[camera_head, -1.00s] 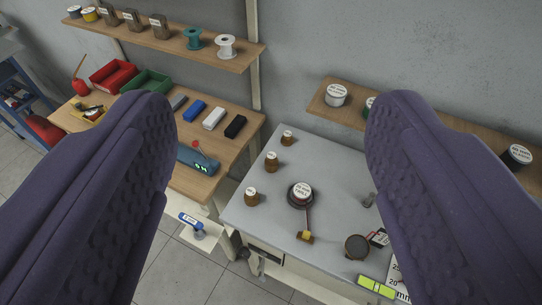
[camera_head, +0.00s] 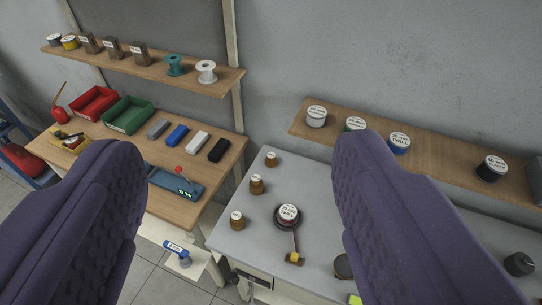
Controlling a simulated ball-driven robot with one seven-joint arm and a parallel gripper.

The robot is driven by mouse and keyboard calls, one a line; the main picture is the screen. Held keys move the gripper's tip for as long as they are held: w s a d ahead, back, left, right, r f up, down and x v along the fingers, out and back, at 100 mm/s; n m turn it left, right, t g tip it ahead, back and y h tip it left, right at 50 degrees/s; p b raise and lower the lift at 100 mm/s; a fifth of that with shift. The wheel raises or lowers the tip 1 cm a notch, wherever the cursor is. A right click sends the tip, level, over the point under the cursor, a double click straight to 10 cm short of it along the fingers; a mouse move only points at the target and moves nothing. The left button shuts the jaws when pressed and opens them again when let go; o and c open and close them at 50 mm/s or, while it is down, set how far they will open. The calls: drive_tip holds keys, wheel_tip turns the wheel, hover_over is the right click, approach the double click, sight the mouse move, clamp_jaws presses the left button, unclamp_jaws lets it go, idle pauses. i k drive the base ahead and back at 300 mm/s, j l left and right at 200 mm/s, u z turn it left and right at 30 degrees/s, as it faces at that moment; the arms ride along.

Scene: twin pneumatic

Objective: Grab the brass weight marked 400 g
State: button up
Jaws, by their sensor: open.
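Three small brown, brass-like weights stand in a row on the left part of the grey bench top: a far one (camera_head: 271,160), a middle one (camera_head: 256,186) and a near one (camera_head: 237,222). Each has a small white label on top. The labels are too small to read, so I cannot tell which is marked 400 g. My gripper (camera_head: 238,150) shows as two wide-apart purple padded fingers, open and empty. In the picture the weights lie between the fingers, beyond them and touching neither.
Right of the weights are a dark round dish with a labelled tin (camera_head: 288,213) and a small brass-headed hammer (camera_head: 294,258). A wall shelf (camera_head: 450,160) with labelled tins overhangs the back. The wooden bench (camera_head: 190,217) at left holds trays, coloured blocks and a blue scale (camera_head: 175,184).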

sight(236, 221)
drive_tip(key=j+z, duration=0.1)
drive_tip(key=z, duration=0.65)
drive_tip(key=i+j+z, duration=0.1)
drive_tip(key=j+z, duration=0.95)
drive_tip(key=j, duration=0.45)
drive_tip(key=k+j+z, duration=0.1)
drive_tip(key=j, duration=0.3)
drive_tip(key=k+j, duration=0.1)
drive_tip(key=j, duration=0.35)
drive_tip(key=k+j+z, duration=0.1)
drive_tip(key=j, duration=0.3)
